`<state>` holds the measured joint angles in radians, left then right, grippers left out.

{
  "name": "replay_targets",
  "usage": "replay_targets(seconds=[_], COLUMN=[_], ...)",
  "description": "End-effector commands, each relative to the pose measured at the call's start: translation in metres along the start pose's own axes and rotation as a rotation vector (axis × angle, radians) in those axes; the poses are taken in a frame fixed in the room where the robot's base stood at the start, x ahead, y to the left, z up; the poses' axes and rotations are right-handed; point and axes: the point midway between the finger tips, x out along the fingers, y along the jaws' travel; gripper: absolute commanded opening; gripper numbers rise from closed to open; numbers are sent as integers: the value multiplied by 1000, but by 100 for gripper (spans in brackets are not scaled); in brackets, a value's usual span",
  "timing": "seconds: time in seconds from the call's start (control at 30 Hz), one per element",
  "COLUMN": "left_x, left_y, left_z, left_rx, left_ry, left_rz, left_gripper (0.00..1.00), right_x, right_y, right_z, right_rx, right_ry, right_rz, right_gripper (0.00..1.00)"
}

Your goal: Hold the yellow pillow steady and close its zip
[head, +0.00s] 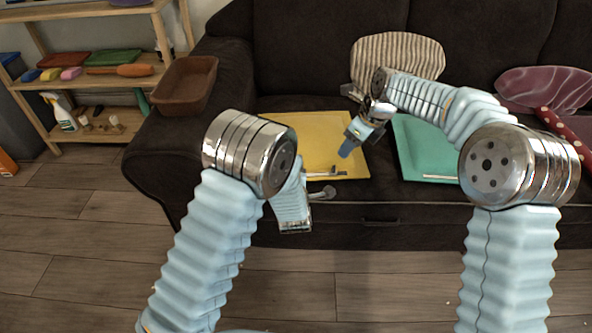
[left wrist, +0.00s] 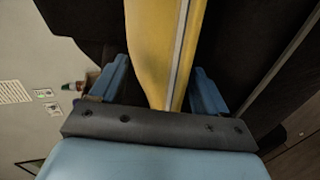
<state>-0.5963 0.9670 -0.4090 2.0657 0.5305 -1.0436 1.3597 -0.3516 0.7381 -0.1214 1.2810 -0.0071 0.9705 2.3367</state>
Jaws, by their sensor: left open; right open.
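The yellow pillow (head: 310,130) lies flat on the dark sofa seat, partly hidden by my left arm. A pale zip strip (head: 325,175) shows at its front edge. My right gripper (head: 352,138) is open above the pillow's right part; I cannot tell whether it touches. My left arm reaches down in front of the sofa, and its fingers are hard to make out in the head view. In the left wrist view my left gripper (left wrist: 160,66) is open, with the yellow pillow's edge (left wrist: 155,35) and its grey zip line (left wrist: 180,55) between the fingers.
A teal pillow (head: 425,145) lies to the right on the seat. A striped cushion (head: 398,50) leans on the backrest. A brown tray (head: 185,84) rests on the left armrest, beside a wooden shelf (head: 105,80). Purple (head: 545,88) and red dotted cushions lie far right.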

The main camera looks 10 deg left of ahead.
Motion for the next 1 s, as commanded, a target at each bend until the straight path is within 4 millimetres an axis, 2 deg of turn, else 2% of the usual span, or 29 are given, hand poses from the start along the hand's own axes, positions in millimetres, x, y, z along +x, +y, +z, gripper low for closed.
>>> replay_targets(seconds=[0.2,0.47,0.57,0.8,0.83,0.97,1.0], left_x=[17,19,19,18,18,18,18], left_y=[0,0,0,-1,-1,-1,-1], left_z=[0,0,0,0,0,0,0], left_rx=[1,1,1,2,2,2,2], left_ry=[1,0,0,0,0,0,0], left_rz=[0,-1,-1,-1,-2,-2,-2], left_gripper=[76,76,63,27,24,24,24], right_x=[0,0,0,0,0,1,2], right_y=[0,0,0,0,0,-1,-3], right_z=[0,0,0,0,0,3,6], right_rx=[0,0,0,0,0,-29,-57], right_ry=[0,0,0,0,0,12,23], right_rz=[0,0,0,0,0,3,5], right_gripper=[43,43,43,43,41,21,20])
